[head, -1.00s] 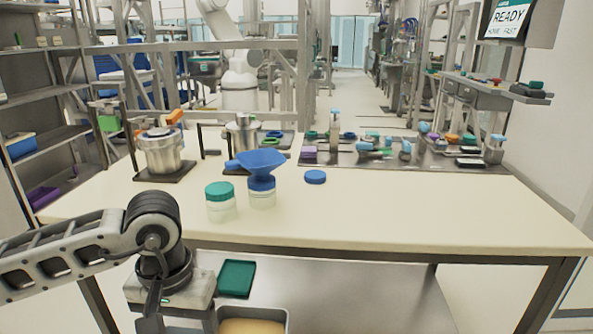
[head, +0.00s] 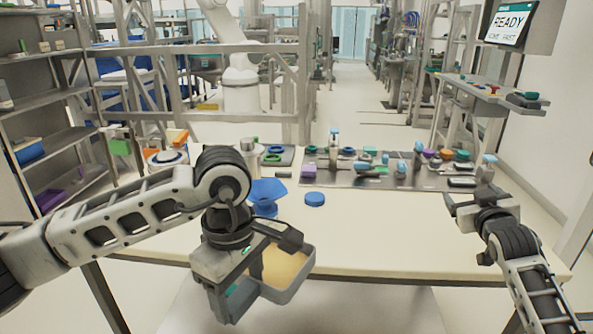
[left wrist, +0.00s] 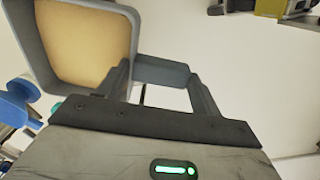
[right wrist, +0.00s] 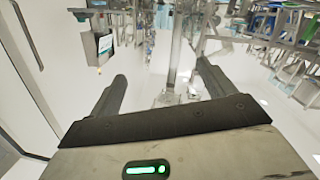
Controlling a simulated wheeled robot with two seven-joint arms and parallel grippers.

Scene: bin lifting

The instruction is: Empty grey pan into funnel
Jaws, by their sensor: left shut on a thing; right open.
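The grey pan (head: 302,279) holds a tan, flat-topped filling and hangs in front of the table's front edge in the head view. My left gripper (head: 262,262) is shut on the pan's handle; in the left wrist view the fingers (left wrist: 160,78) close around the grey handle beside the pan (left wrist: 128,40). The blue funnel (head: 268,190) stands on the table just behind my left wrist, its lower part and jar partly hidden. My right gripper (head: 462,203) is open and empty over the table's right side; its fingers (right wrist: 158,95) are spread in the right wrist view.
A grey tray (head: 400,178) with several small items lies at the table's back. The table's middle right (head: 390,225) is clear.

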